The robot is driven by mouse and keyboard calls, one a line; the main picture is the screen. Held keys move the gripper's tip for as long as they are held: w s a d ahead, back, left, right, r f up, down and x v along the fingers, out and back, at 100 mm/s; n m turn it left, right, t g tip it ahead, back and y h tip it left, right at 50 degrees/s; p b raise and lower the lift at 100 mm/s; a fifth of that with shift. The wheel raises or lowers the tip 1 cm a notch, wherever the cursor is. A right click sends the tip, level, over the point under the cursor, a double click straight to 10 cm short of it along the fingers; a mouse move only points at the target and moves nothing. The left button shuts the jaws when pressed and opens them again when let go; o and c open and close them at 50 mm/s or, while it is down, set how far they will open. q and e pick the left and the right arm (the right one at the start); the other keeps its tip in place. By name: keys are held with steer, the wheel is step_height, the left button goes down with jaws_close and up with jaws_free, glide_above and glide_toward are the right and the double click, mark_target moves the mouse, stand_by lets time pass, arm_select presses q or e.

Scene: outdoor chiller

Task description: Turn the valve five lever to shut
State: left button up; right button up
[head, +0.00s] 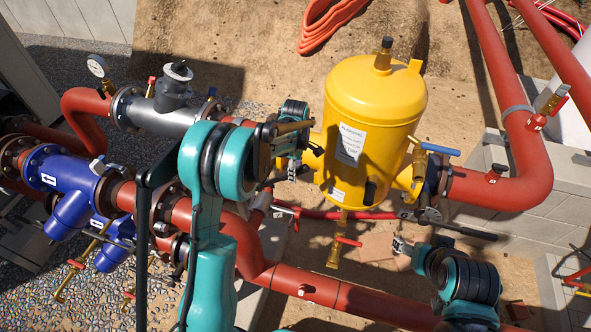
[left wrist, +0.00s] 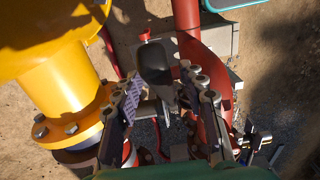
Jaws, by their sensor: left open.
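A lever with a broad black grip (left wrist: 154,63) shows in the left wrist view, between the two fingers of my left gripper (left wrist: 162,82). The fingers stand apart on either side of it, and I cannot tell whether either touches it. No label shows, so I cannot tell whether it is valve five's lever. In the head view my left gripper (head: 298,155) is left of the yellow tank (head: 375,110), partly hidden by my wrist. My right gripper (head: 401,246) is small, low and right of centre, below a long black lever (head: 460,230); its jaw gap is unclear.
A blue lever (head: 440,150) sticks out right of the tank. A red pipe (head: 340,296) runs along the bottom, and a small red-handled valve (head: 340,250) hangs below the tank. Blue flanged fittings (head: 68,186) crowd the left. Bare ground lies behind the tank.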

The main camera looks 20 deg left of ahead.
arm_select(q)
steer(key=shift+s+f, duration=0.1)
steer(key=shift+f, duration=0.05)
arm_select(e)
steer(key=shift+s, duration=0.15)
arm_select(q)
jaws_close()
